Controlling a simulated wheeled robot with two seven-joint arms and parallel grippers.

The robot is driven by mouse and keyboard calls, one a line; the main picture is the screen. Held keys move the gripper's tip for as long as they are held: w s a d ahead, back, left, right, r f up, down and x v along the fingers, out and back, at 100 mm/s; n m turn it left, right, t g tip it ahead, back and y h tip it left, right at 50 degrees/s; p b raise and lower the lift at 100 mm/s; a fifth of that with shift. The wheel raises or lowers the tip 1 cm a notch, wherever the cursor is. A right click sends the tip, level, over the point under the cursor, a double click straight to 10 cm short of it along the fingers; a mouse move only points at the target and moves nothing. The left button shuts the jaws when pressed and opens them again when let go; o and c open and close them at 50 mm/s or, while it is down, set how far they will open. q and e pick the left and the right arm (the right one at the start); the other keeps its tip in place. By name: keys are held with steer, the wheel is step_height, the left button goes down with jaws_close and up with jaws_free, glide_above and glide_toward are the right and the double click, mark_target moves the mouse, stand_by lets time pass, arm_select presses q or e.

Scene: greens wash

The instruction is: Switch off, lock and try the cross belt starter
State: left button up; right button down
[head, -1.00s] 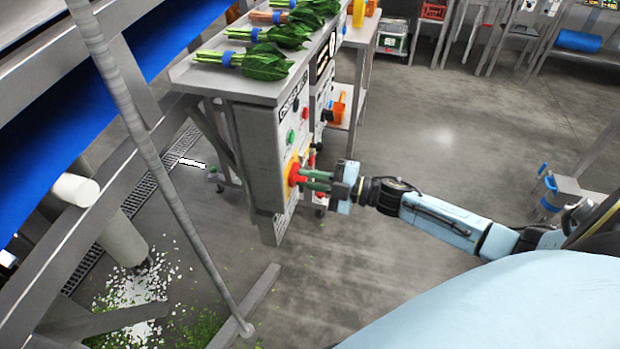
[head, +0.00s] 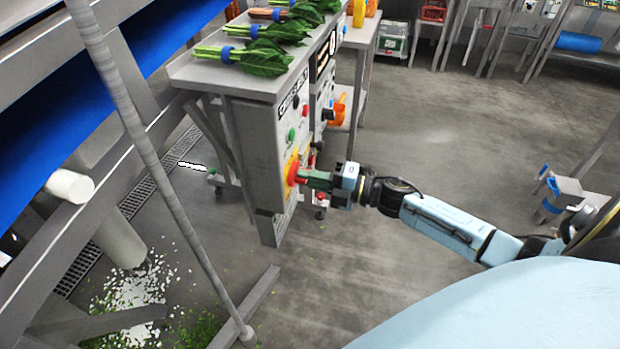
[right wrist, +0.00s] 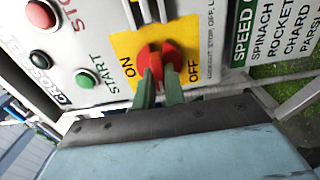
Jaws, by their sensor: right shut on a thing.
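The cross belt starter (head: 265,150) is a grey box under the bench end, with its panel facing right in the head view. The right wrist view shows its red rotary switch (right wrist: 158,58) on a yellow plate (right wrist: 126,45) marked ON and OFF. The red switch also shows in the head view (head: 292,172). A green START button (right wrist: 84,79) and a red STOP button (right wrist: 40,14) sit beside the plate. My right gripper (head: 308,180) is shut on the red switch, its green fingers on either side of the handle. My left gripper is not in view.
Bunches of leafy greens (head: 262,57) lie on the bench top above the starter. A slanted grey post (head: 150,150) and blue belt (head: 70,100) stand at left. A green sign (right wrist: 240,40) is beside the starter panel.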

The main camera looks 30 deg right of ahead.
stand_by(0.3)
steer(key=c, duration=1.5)
jaws_free()
